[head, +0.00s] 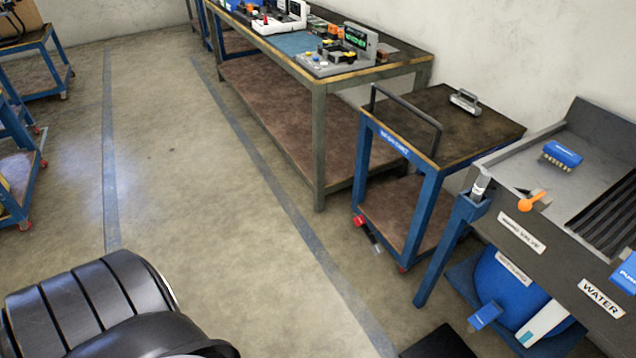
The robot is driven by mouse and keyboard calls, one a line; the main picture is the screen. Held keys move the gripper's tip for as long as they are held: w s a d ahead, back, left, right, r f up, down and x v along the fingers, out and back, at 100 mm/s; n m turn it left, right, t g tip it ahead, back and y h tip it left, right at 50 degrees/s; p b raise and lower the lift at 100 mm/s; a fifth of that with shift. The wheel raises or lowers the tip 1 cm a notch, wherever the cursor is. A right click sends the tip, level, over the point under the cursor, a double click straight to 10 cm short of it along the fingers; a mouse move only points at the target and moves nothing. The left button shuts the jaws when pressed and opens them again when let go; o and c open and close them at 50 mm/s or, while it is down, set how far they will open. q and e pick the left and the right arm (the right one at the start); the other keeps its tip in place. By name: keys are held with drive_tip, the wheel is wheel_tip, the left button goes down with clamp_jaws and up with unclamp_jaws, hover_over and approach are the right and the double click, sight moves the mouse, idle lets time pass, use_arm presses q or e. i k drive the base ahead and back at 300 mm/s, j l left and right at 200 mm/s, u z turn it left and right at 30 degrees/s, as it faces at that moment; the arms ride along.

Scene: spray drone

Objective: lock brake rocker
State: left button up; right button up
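A blue-framed cart (427,206) with a dark worn top and a lower shelf stands right of centre. A red part (360,221) shows low at its front left corner, with a small greyish piece (376,243) beside it near the floor. Another small red part (402,268) shows at the foot of the near leg. These look like caster parts, but they are too small to tell a brake rocker or its position. Neither of my grippers is in view.
A long workbench (318,120) with devices stands behind the cart. A grey wash station (520,232) with an orange valve handle (532,200) stands close to the cart's right. The cart carries a handle rail (405,117) and a small metal object (465,101). Open floor (215,220) lies left.

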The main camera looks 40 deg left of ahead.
sight(376, 248)
drive_tip(key=u, duration=0.9)
drive_tip(key=i+j, duration=0.2)
drive_tip(key=i, duration=0.3)
drive_tip(key=i+j+u, duration=0.1)
drive_tip(key=i, duration=0.4)
drive_tip(key=i+j, duration=0.2)
drive_tip(key=i, duration=0.25)
drive_tip(key=i+j, duration=0.15)
drive_tip(key=i, duration=0.35)
drive_tip(key=u, duration=0.05)
